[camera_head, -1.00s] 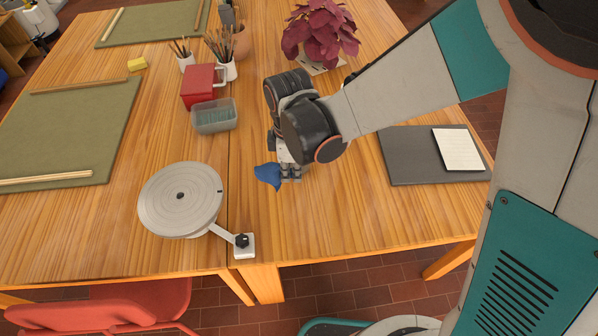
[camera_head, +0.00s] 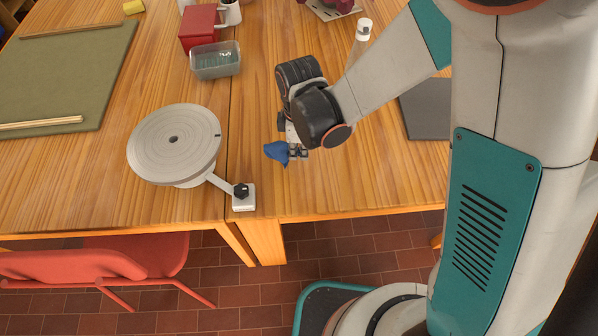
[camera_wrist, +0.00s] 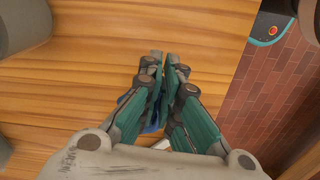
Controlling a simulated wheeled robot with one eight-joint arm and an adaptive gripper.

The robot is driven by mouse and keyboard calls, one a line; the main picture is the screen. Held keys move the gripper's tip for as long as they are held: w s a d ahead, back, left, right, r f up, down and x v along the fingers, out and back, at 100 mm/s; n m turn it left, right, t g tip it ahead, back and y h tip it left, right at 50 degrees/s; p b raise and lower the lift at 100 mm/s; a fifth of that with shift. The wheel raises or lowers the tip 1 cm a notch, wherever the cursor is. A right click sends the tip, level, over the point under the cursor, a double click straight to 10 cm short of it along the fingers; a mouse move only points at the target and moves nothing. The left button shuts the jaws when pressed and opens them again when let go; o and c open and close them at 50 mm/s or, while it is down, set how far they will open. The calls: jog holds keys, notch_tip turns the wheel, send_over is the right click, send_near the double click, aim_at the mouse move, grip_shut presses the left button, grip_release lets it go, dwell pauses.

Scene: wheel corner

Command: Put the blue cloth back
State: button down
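The blue cloth (camera_head: 277,152) is bunched at the fingertips of my gripper (camera_head: 297,152), above the right-hand wooden table near its front edge. In the wrist view my gripper (camera_wrist: 165,62) has its two fingers close together, pinching. A little of the cloth (camera_wrist: 153,124) shows there, blue behind the fingers; most of it is hidden. I cannot tell exactly how high the cloth is above the table.
A grey banding wheel (camera_head: 172,168) with a clamp arm and knob (camera_head: 242,194) stands to the left. A translucent box (camera_head: 216,72) and a red box (camera_head: 202,42) are behind. A dark board (camera_head: 427,112) lies right. A red chair (camera_head: 95,262) stands in front.

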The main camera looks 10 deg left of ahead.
jog(key=shift+f, duration=0.5)
jog(key=c, duration=1.1)
grip_release()
notch_tip(320, 180, up, 8)
jog(key=shift+f, duration=0.2)
